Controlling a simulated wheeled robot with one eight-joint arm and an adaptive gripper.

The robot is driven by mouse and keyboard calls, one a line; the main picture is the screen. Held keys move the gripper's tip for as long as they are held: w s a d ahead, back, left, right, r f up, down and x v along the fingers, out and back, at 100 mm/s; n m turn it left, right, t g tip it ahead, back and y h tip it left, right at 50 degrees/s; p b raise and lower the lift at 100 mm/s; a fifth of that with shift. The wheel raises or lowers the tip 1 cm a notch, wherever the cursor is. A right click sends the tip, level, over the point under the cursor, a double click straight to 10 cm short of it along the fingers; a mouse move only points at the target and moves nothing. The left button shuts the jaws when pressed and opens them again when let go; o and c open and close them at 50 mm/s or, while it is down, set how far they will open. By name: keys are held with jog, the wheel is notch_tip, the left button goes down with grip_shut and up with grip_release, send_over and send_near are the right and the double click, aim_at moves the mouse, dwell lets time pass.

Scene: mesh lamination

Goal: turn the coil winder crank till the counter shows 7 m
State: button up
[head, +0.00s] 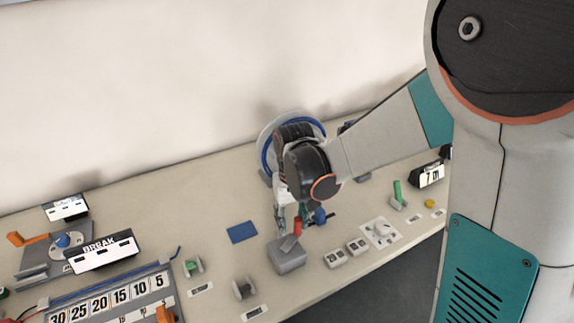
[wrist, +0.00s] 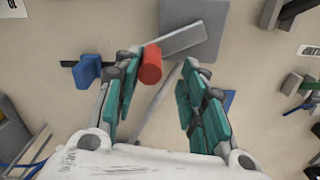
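A red cylindrical handle (wrist: 151,64) stands at the end of a flat grey bar (wrist: 184,40) by a grey box (wrist: 208,22), and looks like the crank. In the head view the red handle (head: 297,226) shows just above the grey box (head: 287,258). My gripper (wrist: 160,84) is open, its teal fingers apart. The left fingertip is right beside the red handle; I cannot tell whether they touch. A disc with a blue ring (head: 264,150), perhaps the coil, is partly hidden behind my wrist. A black-framed display (head: 431,176) reads "7 m".
A blue knob (wrist: 88,70) on a dark bar lies just left of my fingers. A blue pad (head: 242,232) lies left of the grey box. White blocks (head: 357,246) and a green piece (head: 398,192) are to the right. A "BREAK" sign (head: 101,251) and number strip (head: 110,299) are at left.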

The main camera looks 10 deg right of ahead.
jog(key=s+a+n, duration=0.2)
jog(key=a+n, duration=0.5)
jog(key=n, duration=0.9)
notch_tip(320, 180, up, 14)
jog(key=p, duration=1)
jog(key=w+d+r+m+t+b, duration=0.1)
jog(key=w+d+r+m, duration=0.1)
jog(key=d+r+m, duration=0.1)
jog(key=shift+d+r+m, duration=0.3)
jog(key=shift+d+m, duration=0.5)
jog(key=shift+d, duration=0.6)
jog(key=shift+b, duration=0.3)
